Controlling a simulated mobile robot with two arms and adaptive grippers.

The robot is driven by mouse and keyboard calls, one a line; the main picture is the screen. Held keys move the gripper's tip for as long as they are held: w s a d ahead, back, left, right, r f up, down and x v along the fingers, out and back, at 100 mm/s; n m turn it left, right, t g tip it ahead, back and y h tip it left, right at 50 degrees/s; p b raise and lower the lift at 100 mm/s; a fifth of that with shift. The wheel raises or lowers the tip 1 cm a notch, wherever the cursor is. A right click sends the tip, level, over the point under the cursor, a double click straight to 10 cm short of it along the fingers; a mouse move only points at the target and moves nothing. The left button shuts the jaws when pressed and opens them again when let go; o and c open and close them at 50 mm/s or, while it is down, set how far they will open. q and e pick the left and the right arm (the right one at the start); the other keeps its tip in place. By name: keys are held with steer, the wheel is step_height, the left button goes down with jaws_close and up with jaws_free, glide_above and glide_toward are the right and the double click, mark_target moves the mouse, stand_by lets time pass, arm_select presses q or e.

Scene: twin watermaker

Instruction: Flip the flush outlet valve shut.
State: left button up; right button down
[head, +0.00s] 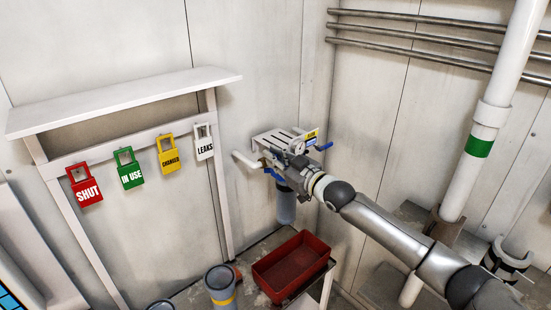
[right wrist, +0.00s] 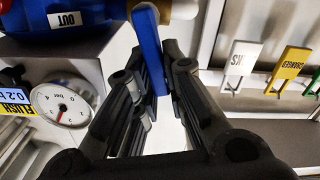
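A blue valve lever (right wrist: 148,48) stands between the fingertips of my right gripper (right wrist: 158,72) in the right wrist view. The fingers are close together, with the lever filling the narrow gap. A label reading OUT (right wrist: 67,19) is on the blue part to its left. In the head view my right gripper (head: 290,164) is at the wall-mounted grey unit (head: 275,138) and hides part of it. A blue lever end (head: 325,147) shows to its right and a blue piece (head: 274,175) below left. My left gripper is out of view.
A round gauge (right wrist: 60,104) and a FLUSH display (right wrist: 14,100) sit left of the lever. Coloured tags, including a red SHUT tag (head: 85,187), hang on a rack at left. A red tray (head: 291,266) and a blue-grey canister (head: 285,205) are below.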

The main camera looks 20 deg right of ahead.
steer(key=shift+d+m, duration=0.2)
steer(key=shift+m, duration=0.2)
steer(key=shift+w+d+m, duration=0.2)
steer(key=shift+d+m, duration=0.2)
steer(key=shift+m, duration=0.8)
steer(key=c, duration=1.5)
jaws_free()
steer(key=shift+r, duration=0.2)
steer(key=shift+s+d, duration=0.1)
